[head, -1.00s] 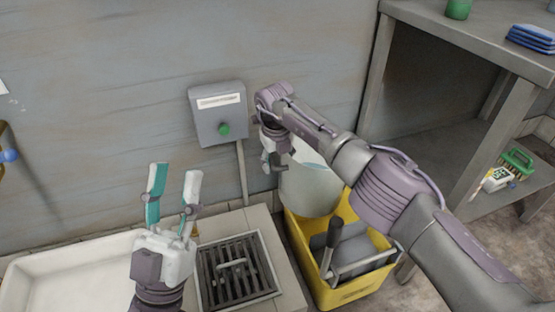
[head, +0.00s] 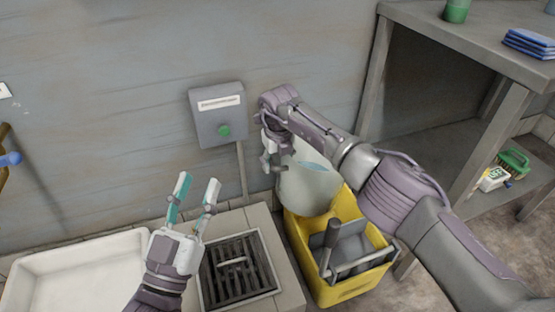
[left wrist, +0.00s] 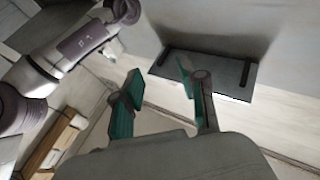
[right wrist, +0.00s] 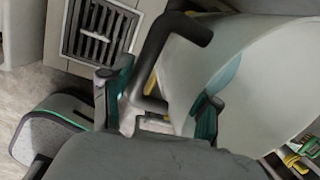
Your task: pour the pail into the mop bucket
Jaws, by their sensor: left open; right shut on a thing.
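My right gripper (head: 272,158) is shut on the pail (head: 312,190), a pale grey-white vessel with a bluish patch inside. The pail is tilted over the back of the yellow mop bucket (head: 345,291), its lower part at or above the rim; contact is unclear. In the right wrist view the pail (right wrist: 262,85) fills the right side, with a dark handle between the fingers (right wrist: 158,105). Whether anything flows out is not visible. My left gripper (head: 199,190) is open and empty above the floor drain's left side; its fingers also show in the left wrist view (left wrist: 160,90).
A grey wall box with a green button (head: 223,130) hangs behind. A white basin (head: 75,272) lies at left, beside the drain grate (head: 238,270). A grey wringer with a dark handle (head: 330,243) sits in the mop bucket. A metal shelf (head: 455,60) stands at right.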

